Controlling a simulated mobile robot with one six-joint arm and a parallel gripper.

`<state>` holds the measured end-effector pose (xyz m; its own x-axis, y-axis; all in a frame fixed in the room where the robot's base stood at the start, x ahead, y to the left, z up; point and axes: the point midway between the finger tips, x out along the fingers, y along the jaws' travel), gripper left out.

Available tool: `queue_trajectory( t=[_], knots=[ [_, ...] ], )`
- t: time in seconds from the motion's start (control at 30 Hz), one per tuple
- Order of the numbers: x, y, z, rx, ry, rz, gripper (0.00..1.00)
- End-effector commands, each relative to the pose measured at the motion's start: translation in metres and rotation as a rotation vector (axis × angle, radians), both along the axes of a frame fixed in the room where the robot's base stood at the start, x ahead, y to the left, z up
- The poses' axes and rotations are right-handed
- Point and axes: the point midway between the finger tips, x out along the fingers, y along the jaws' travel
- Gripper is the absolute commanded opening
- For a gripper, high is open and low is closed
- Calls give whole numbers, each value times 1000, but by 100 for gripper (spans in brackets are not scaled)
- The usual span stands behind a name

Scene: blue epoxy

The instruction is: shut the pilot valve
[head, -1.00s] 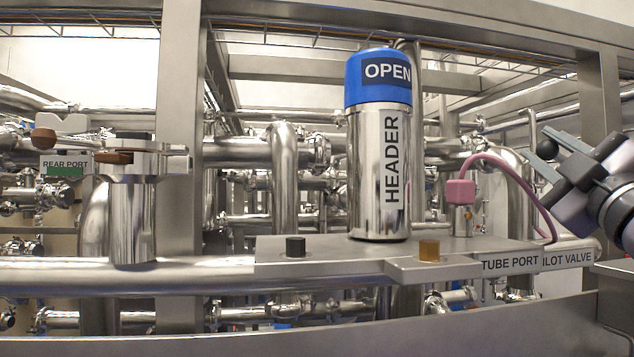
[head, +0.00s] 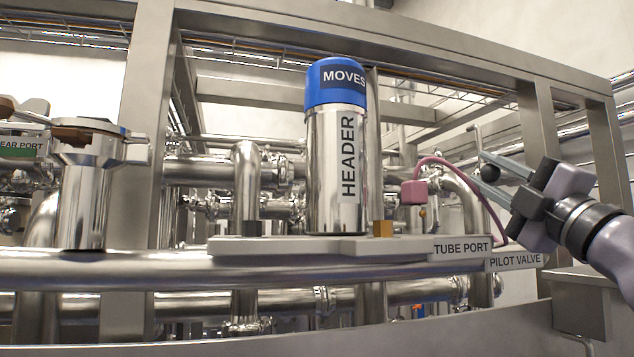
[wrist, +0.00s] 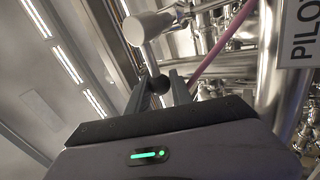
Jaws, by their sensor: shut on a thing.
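A thin bent rod rises from the knob. The valve body is mostly hidden.
A steel HEADER cylinder (head: 335,170) with a blue cap (head: 336,88) reading MOVES stands on the plate left of my gripper. A pink block (head: 413,192) with a pink tube (head: 470,172) is close to my fingers. A steel frame post (head: 606,150) stands behind my arm.

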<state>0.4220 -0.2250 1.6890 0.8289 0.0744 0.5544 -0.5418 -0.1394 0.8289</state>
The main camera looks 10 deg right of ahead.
Motion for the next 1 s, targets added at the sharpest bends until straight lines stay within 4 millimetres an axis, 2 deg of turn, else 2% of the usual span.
queue_trajectory(
  t=[0.27, 0.3, 0.37, 0.4, 0.67, 0.77, 0.87, 1.0],
  knots=[
    [0, 0, 1, -1, -1, -1, 0],
    [0, 0, 1, -1, -1, -1, 34],
    [0, 0, 1, 0, -1, 0, 46],
    [0, 0, 1, 0, -1, 0, 48],
    [-1, 0, 0, 1, -1, -1, 48],
    [-7, -1, -4, 1, -2, -3, 48],
    [-23, -3, -15, 1, 0, -5, 48],
    [-58, -6, -39, 1, -1, -8, 48]
  ],
)
